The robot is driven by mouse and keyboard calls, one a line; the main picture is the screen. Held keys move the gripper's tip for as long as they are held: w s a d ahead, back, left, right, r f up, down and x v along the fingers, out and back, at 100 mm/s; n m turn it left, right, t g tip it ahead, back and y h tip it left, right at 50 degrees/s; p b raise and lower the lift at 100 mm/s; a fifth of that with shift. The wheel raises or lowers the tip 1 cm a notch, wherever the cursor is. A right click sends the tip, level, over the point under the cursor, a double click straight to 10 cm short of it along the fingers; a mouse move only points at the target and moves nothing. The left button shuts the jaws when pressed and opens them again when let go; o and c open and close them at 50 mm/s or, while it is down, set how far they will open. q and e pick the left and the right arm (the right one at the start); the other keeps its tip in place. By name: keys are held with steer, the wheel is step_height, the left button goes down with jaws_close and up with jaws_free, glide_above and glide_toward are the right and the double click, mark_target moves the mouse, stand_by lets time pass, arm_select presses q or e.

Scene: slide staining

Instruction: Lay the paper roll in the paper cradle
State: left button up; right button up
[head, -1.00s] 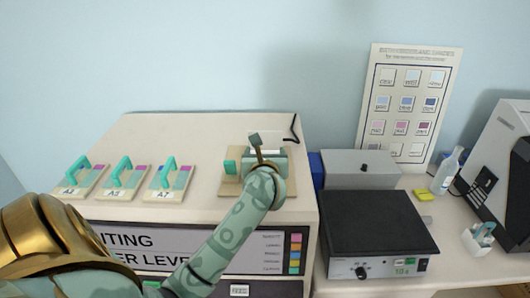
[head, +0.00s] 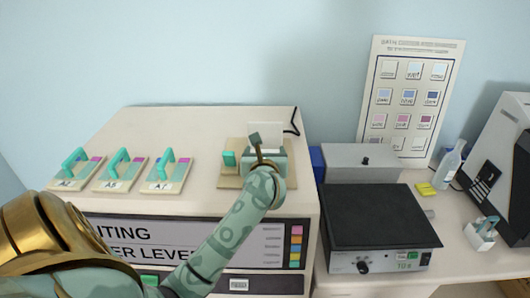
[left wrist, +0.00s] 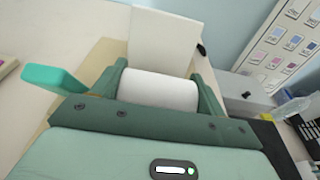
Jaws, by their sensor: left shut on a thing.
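My left gripper (head: 270,156) is over the beige board (head: 229,182) on top of the large cream cabinet. In the left wrist view its two dark green fingers (left wrist: 158,80) stand on either side of the white paper roll (left wrist: 158,91), and it is shut on the roll. A flat white sheet (left wrist: 165,38) stands up just behind the roll; it also shows in the head view (head: 265,134). A teal block (head: 229,160) is on the board to the left. I cannot make out the paper cradle apart from the gripper and roll. The right gripper is not seen.
Several slide holders with teal handles (head: 123,173) lie on the cabinet top (head: 200,128) to the left. A black-topped device (head: 380,215) and a grey box (head: 360,165) stand to the right. A bottle (head: 449,165) is farther right. A black cable (head: 294,122) is behind the gripper.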

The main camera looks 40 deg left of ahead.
arm_select(q)
steer(key=shift+f, duration=0.3)
steer(key=o, duration=1.2)
steer(key=b+v, duration=0.1)
steer(key=v, duration=1.5)
steer(key=shift+s+d+b, duration=0.1)
steer(key=shift+d+b, duration=0.05)
steer(key=shift+b, duration=0.25)
